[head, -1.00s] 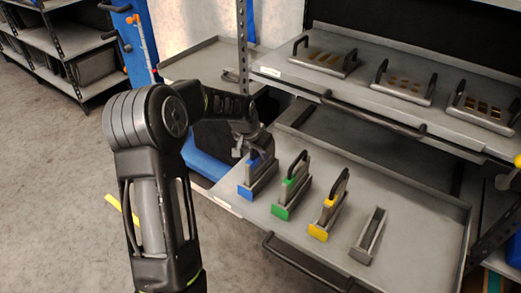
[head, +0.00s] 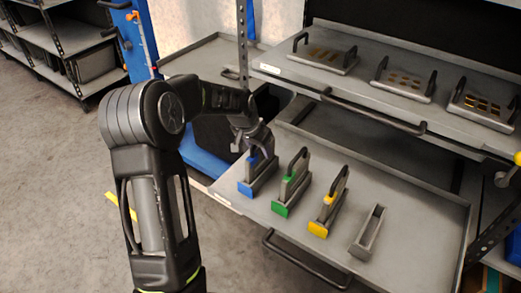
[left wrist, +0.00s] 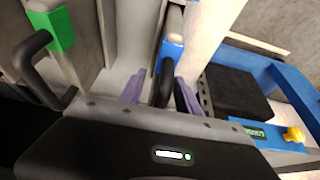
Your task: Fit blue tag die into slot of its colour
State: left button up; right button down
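The blue tag die (head: 254,163) stands upright in the blue-fronted slot (head: 245,189), the leftmost on the pulled-out lower tray. Its blue tag (left wrist: 172,52) and black handle (left wrist: 165,84) show in the left wrist view. My left gripper (head: 257,148) is at the top of this die. In the left wrist view its purple fingertips (left wrist: 159,90) stand on either side of the handle, with a visible gap, so it looks open around it. The gripper partly hides the die's top in the head view. My right gripper is not in view.
A green die (head: 293,176) and a yellow die (head: 335,196) stand in slots to the right. An empty grey slot (head: 367,232) follows. The upper shelf (head: 280,66) holds several handled plates. The tray's right part is bare.

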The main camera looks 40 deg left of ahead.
pick_arm(q)
jog(key=p+v, duration=0.1)
jog(key=v, duration=1)
jog(key=shift+s+f, duration=0.1)
jog(key=shift+s, duration=0.05)
dwell(0.4)
